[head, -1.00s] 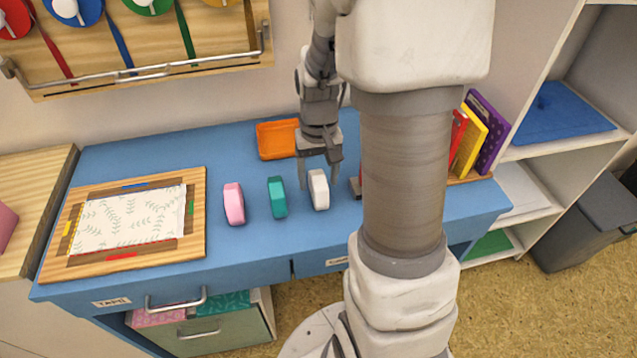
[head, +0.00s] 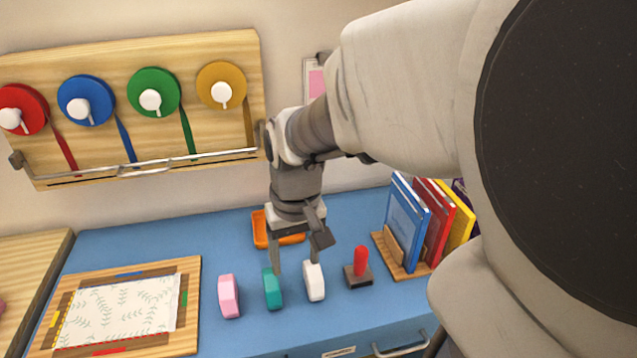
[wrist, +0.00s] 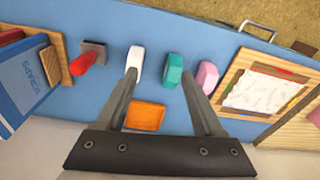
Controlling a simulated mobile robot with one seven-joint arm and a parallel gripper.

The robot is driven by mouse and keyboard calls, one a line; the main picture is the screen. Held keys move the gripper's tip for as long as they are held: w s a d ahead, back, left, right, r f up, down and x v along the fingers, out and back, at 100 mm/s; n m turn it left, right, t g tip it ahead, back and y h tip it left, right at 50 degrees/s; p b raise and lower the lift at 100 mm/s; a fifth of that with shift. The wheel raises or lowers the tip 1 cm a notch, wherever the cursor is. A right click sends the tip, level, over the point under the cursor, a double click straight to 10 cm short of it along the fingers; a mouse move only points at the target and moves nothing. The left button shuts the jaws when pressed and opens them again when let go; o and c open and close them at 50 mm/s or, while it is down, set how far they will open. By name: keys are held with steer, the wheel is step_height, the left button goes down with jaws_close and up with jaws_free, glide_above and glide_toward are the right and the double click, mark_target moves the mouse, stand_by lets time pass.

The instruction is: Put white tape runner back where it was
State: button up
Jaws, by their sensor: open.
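The white tape runner (head: 314,282) stands on the blue desk, between the teal tape runner (head: 272,289) and the red-handled stamp (head: 359,268). My gripper (head: 296,262) is open and empty above the desk, pointing down, near the teal and white runners. In the wrist view the fingers (wrist: 163,85) are spread wide. The white runner (wrist: 135,62) shows by the left fingertip, and the teal one (wrist: 172,70) lies between the fingertips in the picture. Contact with either cannot be told. The pink tape runner (head: 229,296) stands to the left.
An orange tray (head: 260,229) lies behind the gripper. A wooden board with patterned paper (head: 190,272) is at the left. Books (head: 408,222) stand in a wooden holder at the right. A rack of coloured tape rolls (head: 221,86) hangs on the wall.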

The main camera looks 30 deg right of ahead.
steer(key=s+a+r+n+t, duration=0.1)
steer(key=s+a+r+t, duration=0.3)
steer(key=s+r, duration=0.3)
steer(key=shift+a+r+n+t, duration=0.25)
steer(key=shift+r+n+t, duration=0.05)
steer(key=shift+r, duration=0.45)
steer(key=shift+r, duration=0.1)
step_height(320, 180, up, 10)
steer(key=p, duration=1)
steer(key=shift+r+p, duration=0.15)
steer(key=shift+p, duration=0.15)
steer(key=shift+c, duration=1.6)
steer(key=shift+d, duration=0.15)
